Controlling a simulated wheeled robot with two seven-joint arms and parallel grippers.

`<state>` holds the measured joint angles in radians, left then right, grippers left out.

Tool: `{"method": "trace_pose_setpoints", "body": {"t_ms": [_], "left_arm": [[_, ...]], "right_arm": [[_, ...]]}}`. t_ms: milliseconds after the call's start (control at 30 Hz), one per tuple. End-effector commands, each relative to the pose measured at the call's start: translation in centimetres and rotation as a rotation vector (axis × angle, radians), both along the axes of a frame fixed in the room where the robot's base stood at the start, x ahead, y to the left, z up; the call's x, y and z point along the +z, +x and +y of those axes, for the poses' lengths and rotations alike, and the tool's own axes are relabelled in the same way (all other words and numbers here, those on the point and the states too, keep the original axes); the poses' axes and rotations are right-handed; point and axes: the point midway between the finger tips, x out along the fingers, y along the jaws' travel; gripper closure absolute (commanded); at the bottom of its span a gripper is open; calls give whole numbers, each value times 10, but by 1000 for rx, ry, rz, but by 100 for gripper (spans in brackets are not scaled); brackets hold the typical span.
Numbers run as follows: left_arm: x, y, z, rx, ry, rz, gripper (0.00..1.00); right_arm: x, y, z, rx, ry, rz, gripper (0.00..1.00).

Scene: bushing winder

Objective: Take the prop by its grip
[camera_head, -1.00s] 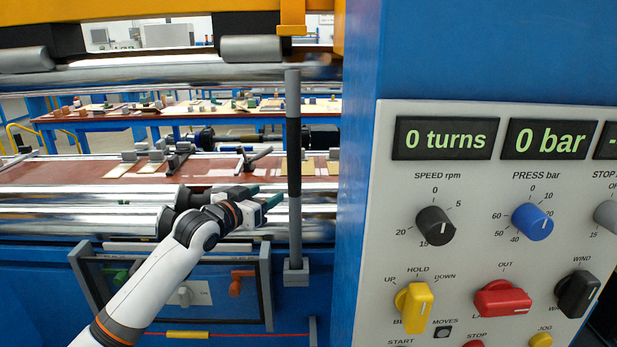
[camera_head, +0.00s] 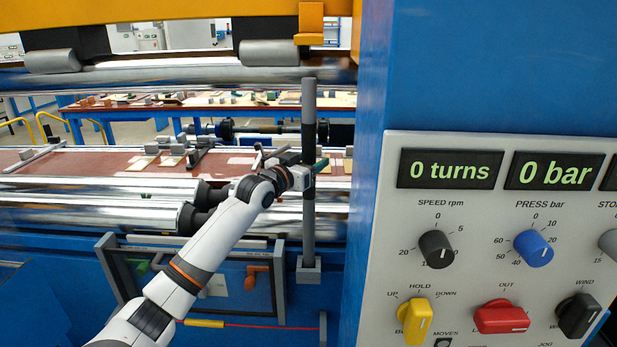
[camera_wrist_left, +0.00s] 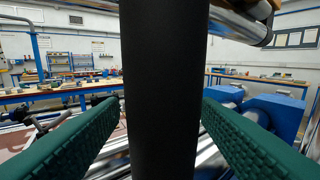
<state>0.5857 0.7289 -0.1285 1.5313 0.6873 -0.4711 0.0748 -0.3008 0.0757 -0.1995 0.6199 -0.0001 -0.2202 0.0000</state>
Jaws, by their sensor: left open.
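The prop (camera_head: 308,215) is a grey upright bar with a black grip section (camera_head: 309,131), standing in a small grey block (camera_head: 308,269) in front of the steel rollers. My left gripper (camera_head: 318,168) is at the bar, at about the height of the black grip. The gripper is open. The right gripper is not in view.
A blue post with a control panel (camera_head: 450,270) stands just right of the prop. Steel rollers (camera_head: 100,190) run behind my left arm. A framed guard (camera_head: 281,280) is below it. A yellow beam (camera_head: 150,12) crosses overhead.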

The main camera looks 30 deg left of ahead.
Motion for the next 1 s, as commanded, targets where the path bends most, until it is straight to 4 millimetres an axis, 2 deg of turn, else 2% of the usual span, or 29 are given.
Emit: {"method": "trace_pose_setpoints", "body": {"t_ms": [133, 367, 467, 733, 1000], "left_arm": [[1, 13, -1, 0, -1, 0, 43], [-1, 14, -1, -1, 0, -1, 43], [-1, 14, -1, -1, 0, -1, 56], [-1, 14, -1, 0, 1, 0, 100], [3, 14, -1, 0, 1, -8, 100]], "right_arm": [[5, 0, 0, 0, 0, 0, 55], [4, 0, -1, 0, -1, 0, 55], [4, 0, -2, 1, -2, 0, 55], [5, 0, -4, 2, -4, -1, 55], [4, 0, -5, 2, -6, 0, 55]]}}
